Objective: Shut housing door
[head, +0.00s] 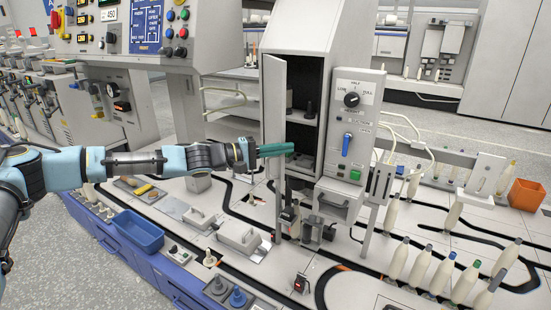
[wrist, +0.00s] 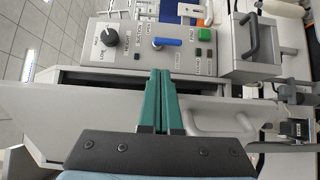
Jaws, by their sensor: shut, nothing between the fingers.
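The housing (head: 330,30) is a tall light grey cabinet with a dark interior and shelves. Its door (head: 273,90) stands open at the left of the opening, as a narrow upright panel. In the wrist view the door (wrist: 60,108) runs across the picture as a pale panel, with a handle (wrist: 218,130) right of the fingers. My gripper (head: 292,149) reaches in from the left at the door's middle height. Its teal fingers are together and empty, and they overlap the door and opening. In the wrist view the fingertips (wrist: 160,74) extend past the door's upper edge; I cannot tell whether they touch it.
A control panel (head: 352,120) with a knob, a blue lever and a green button is right of the opening. Several bobbins (head: 420,265) stand at the right front. A blue tray (head: 138,232) sits at the left. Boxes and fittings crowd the table below my arm.

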